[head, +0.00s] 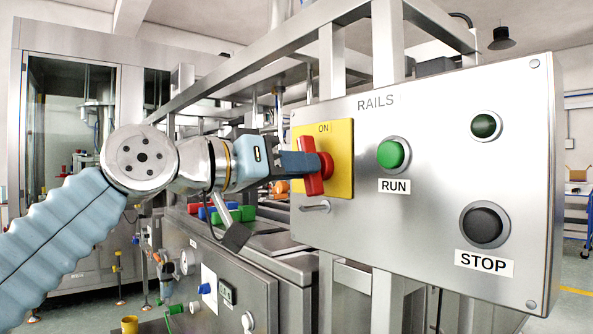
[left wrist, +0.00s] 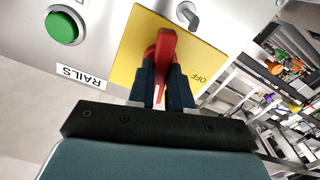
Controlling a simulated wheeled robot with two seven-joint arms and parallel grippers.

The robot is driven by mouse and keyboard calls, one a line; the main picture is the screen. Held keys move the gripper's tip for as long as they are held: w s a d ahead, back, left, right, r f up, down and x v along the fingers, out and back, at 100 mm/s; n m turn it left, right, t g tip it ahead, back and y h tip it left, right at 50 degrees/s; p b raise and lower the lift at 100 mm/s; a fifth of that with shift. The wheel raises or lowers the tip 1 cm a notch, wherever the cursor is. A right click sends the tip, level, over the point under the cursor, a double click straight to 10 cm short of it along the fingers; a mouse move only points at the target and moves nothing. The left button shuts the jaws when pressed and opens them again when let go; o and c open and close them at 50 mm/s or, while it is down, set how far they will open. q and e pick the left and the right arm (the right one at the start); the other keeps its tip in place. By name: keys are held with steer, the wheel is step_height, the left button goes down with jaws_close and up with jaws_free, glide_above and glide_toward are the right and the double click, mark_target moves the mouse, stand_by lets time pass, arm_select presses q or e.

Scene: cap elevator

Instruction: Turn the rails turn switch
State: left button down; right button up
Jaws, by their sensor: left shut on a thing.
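The red turn switch (head: 312,166) sits on a yellow plate (head: 341,146) on the steel panel marked RAILS. The plate's upper edge reads ON. My left gripper (head: 305,166) is at the switch, its arm coming in from the left. In the left wrist view the two dark fingers (left wrist: 167,88) are shut on the red switch handle (left wrist: 166,48), one on each side. There the yellow plate (left wrist: 135,42) shows the word OFF. In the head view the handle stands close to upright, and the fingers cover part of it. My right gripper is in neither view.
A green RUN button (head: 391,154) and a black STOP button (head: 484,225) are right of the switch on the panel (head: 440,110). A dark green lamp (head: 485,126) is above STOP. A metal latch (head: 315,207) sticks out below the yellow plate. Machine frames stand behind.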

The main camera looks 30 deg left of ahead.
arm_select(q)
steer(key=shift+f+m, duration=0.1)
steer(key=shift+m, duration=1.5)
steer(key=c, duration=1)
jaws_free()
steer(key=shift+c, duration=0.2)
steer(key=shift+s, duration=0.15)
steer(key=b+v, duration=0.1)
steer(key=v, duration=1.2)
steer(key=shift+s+a, duration=0.2)
steer(key=shift+s, duration=0.05)
